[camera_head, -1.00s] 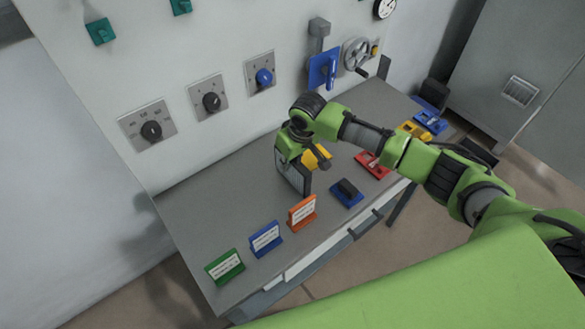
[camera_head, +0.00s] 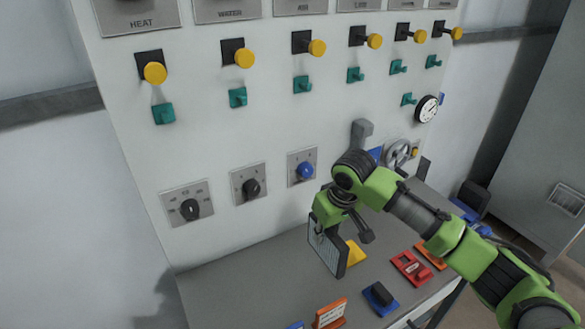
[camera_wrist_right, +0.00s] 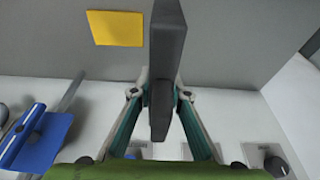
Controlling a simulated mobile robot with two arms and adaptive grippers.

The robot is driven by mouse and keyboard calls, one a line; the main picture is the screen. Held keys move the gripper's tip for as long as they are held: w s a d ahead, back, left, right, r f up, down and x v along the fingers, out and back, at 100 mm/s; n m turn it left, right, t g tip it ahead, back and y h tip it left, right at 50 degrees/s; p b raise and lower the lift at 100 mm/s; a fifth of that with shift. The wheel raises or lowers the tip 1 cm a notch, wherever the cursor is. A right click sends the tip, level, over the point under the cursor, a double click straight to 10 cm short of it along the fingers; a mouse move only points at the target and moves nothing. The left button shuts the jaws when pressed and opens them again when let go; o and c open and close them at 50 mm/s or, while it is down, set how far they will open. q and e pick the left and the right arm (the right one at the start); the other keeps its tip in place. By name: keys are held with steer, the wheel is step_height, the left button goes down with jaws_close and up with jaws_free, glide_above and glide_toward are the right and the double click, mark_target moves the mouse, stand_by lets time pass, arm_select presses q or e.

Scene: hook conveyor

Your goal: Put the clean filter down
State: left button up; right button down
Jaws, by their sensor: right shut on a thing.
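The filter (camera_head: 327,249), a flat panel with a dark frame and a pale face, is upright above the grey table (camera_head: 235,283) in the head view. My right gripper (camera_head: 336,214) is shut on its upper edge. In the right wrist view, the filter (camera_wrist_right: 170,35) is a dark slab seen edge-on between the two fingers of my right gripper (camera_wrist_right: 161,95). I cannot tell whether its lower edge touches the table. A yellow square (camera_wrist_right: 117,28) lies on the table beside it; it is partly hidden behind the filter in the head view (camera_head: 356,253). My left gripper is out of view.
A blue block with a black top (camera_head: 380,296), a red item (camera_head: 411,267) and an orange sign (camera_head: 330,313) stand near the table's front. The white panel (camera_head: 240,135) behind carries knobs, hooks and a gauge (camera_head: 427,108). The table's left part looks clear.

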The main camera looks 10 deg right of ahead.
step_height(320, 180, up, 8)
steer(key=p, duration=0.5)
steer(key=shift+f, duration=0.15)
steer(key=s+d+r+m+h+b, duration=0.1)
steer(key=s+m+b, duration=0.3)
steer(key=s, duration=1)
steer(key=d+b, duration=0.1)
steer(key=b, duration=0.1)
steer(key=shift+r+b, duration=0.35)
steer(key=shift+b, duration=0.05)
steer(key=shift+s+d, duration=0.1)
steer(key=s, duration=0.1)
steer(key=s+r, duration=0.2)
steer(key=s, duration=0.1)
